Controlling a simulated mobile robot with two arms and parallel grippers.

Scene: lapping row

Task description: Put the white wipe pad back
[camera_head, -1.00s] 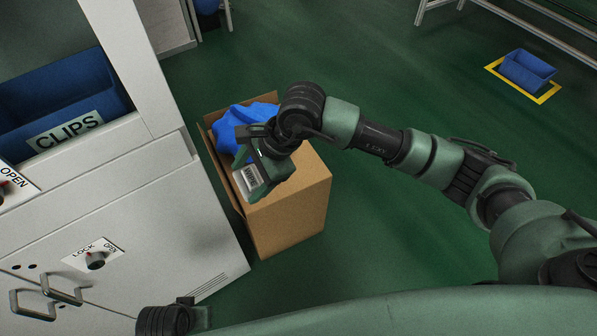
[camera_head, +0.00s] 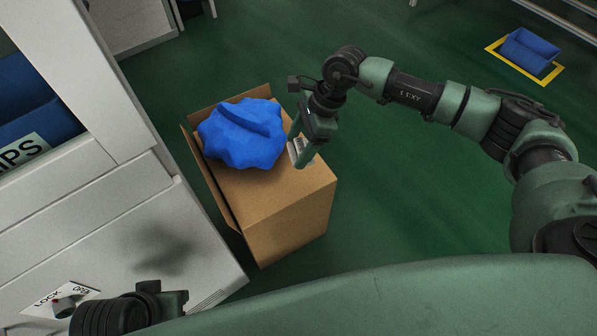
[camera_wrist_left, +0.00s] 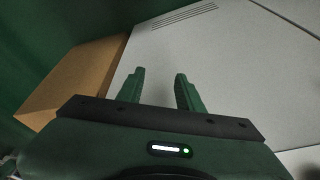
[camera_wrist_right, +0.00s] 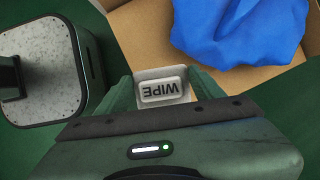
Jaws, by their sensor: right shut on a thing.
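The white wipe pad (camera_wrist_right: 162,92) is between the fingers of my right gripper (camera_wrist_right: 165,88), its WIPE label upside down in the right wrist view. In the head view my right gripper (camera_head: 303,142) is shut on the pad at the right side of the cardboard box. Only a small white part of the pad (camera_head: 296,151) shows there. In the right wrist view the pad lies just beside the box's near edge. My left gripper (camera_wrist_left: 157,88) is open and empty in front of the grey cabinet face.
The cardboard box (camera_head: 290,215) stands on the green floor with a crumpled blue bundle (camera_head: 243,135) on top. A grey cabinet (camera_head: 100,205) with a blue bin (camera_head: 35,100) and a LOCK/OPEN knob is at left. Another blue bin (camera_head: 528,52) sits in a yellow floor frame.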

